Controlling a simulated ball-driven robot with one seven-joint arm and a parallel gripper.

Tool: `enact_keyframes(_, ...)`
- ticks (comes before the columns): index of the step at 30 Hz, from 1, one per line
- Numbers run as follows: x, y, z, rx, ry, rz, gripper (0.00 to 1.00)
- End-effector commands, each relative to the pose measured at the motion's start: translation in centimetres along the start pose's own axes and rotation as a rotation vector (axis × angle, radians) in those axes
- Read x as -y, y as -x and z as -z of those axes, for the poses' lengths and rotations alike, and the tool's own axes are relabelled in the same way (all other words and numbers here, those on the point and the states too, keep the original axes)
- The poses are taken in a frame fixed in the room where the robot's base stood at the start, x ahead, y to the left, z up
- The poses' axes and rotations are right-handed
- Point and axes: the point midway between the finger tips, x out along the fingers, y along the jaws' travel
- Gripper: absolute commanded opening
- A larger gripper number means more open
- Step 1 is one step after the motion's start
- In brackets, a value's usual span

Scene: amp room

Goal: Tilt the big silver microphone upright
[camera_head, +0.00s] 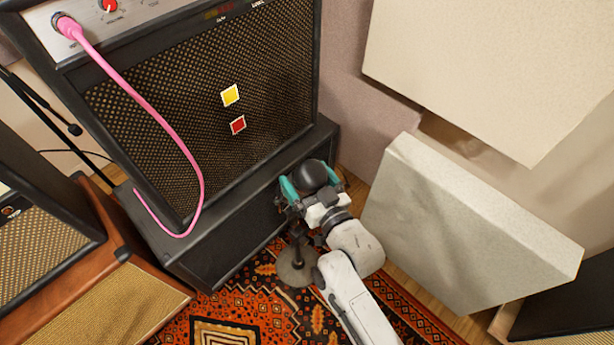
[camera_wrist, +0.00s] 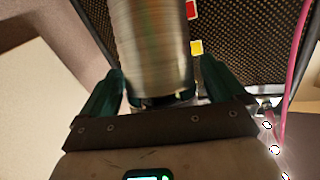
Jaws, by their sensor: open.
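The big silver microphone (camera_wrist: 152,45) shows in the wrist view as a wide, ribbed silver cylinder that runs out of the top of the picture. My gripper (camera_wrist: 155,88) is open, with one teal finger on each side of the cylinder. Thin gaps seem to show beside the fingers; contact is hard to judge. In the head view my gripper (camera_head: 309,180) is in front of the amp, around a dark rounded end that seems to be the microphone's. The stand's round base (camera_head: 296,266) is on the rug below, partly behind my arm. The microphone's mount is mostly hidden.
A large amp (camera_head: 200,110) with yellow and red stickers stands on a black cabinet (camera_head: 235,225) close behind my gripper. A pink cable (camera_head: 165,125) hangs down its front. A pale panel (camera_head: 460,220) leans on the right. Wooden amps (camera_head: 95,310) stand at left.

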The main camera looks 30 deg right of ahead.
Motion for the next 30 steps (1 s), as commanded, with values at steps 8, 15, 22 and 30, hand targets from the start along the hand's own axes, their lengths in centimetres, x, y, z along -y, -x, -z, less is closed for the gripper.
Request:
enact_keyframes(8,0.00,-0.04,-0.02,0.000,0.000,0.000,0.93)
enact_keyframes(15,0.01,-0.02,-0.01,0.000,0.000,0.000,0.70)
enact_keyframes(22,0.00,-0.02,-0.01,0.000,0.000,0.000,0.48)
enact_keyframes(30,-0.01,-0.01,-0.01,0.000,0.000,0.000,0.22)
